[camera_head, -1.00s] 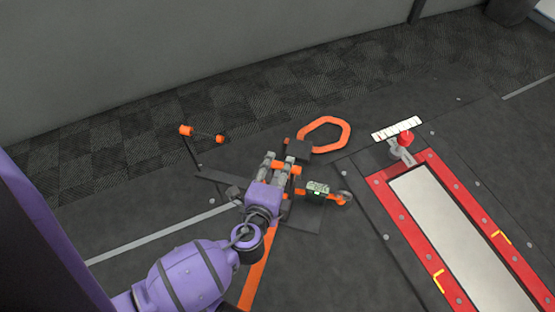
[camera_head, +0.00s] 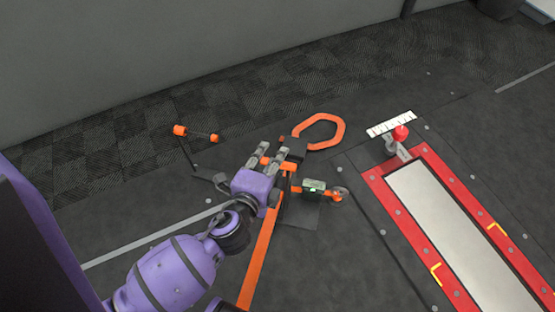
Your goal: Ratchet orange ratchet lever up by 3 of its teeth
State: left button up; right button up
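An orange strap (camera_head: 262,258) runs over the dark floor up to a ratchet assembly. An orange crossbar (camera_head: 291,167), likely part of the ratchet lever, lies at my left gripper (camera_head: 271,152). The gripper's two grey fingers stand apart, pointing up the picture, with orange showing between them. I cannot tell whether they touch the bar. The purple gripper body and wrist hide much of the ratchet. My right gripper is not in view.
An orange loop (camera_head: 323,131) lies beyond the gripper. An orange-ended rod (camera_head: 198,134) stands at the left. A grey wall is behind.

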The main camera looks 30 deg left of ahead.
pick_arm(q)
jog(key=s+a+f+m+h+b, duration=0.1)
jog(key=s+a+f+m+h, duration=0.25)
jog(key=f+h, duration=0.3)
jog(key=shift+w+d+f+m+h+b, duration=0.2)
jog(key=shift+w+d+m+h+b, duration=0.15)
jog(key=shift+w+d+m+h, duration=0.6)
jog(key=shift+w+d+f+m+h+b, duration=0.2)
jog(key=shift+w+d+h+b, duration=0.3)
jog(key=shift+w, duration=0.9)
jog(key=shift+w+d+f+m+h+b, duration=0.15)
jog(key=shift+w+d+m+h, duration=0.4)
jog(key=shift+w+d, duration=0.5)
jog(key=shift+a, duration=0.15)
grip_shut()
